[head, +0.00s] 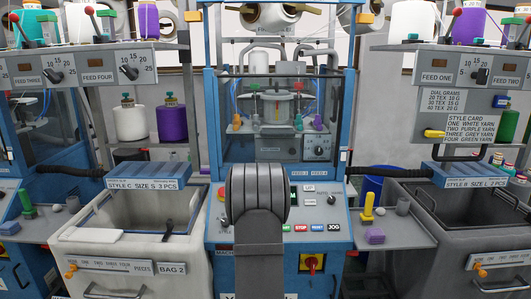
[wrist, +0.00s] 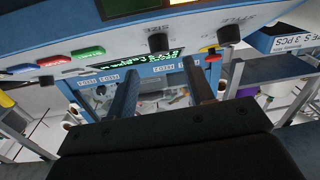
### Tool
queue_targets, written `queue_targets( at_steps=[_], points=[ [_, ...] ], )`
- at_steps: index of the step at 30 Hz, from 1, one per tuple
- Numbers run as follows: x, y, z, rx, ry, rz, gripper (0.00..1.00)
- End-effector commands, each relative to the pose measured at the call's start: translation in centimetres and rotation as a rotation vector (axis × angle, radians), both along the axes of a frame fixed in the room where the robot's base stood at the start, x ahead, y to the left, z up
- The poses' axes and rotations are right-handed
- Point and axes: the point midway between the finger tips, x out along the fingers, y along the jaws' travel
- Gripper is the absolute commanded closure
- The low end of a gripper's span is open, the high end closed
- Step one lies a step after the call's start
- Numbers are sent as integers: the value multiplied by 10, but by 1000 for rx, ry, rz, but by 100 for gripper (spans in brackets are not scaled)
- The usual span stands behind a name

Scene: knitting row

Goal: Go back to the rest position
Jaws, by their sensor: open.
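My gripper (wrist: 160,68) shows in the wrist view as two dark fingers set well apart, with nothing between them. The fingers point toward the blue knitting machine's front, and its control panel (wrist: 200,35) appears tilted across the top of that view. I cannot tell whether a fingertip touches anything, but no contact shows. In the head view my dark arm (head: 258,195) rises in front of the middle of the control panel (head: 330,212) and covers part of it. The fingers themselves are hidden in the head view.
A pale bin (head: 115,244) with a bag 2 label stands left of the machine. A dark grey bin (head: 465,240) stands at right. Yarn cones stand on shelves above both sides.

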Motion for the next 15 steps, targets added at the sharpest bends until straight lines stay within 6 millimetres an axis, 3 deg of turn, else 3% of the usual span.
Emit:
queue_targets(
  at_steps=[5, 15],
  points=[
    [-10, -1, 0, 0, 1, -1, 52],
    [-11, -1, 0, 0, 0, -1, 52]
  ],
)
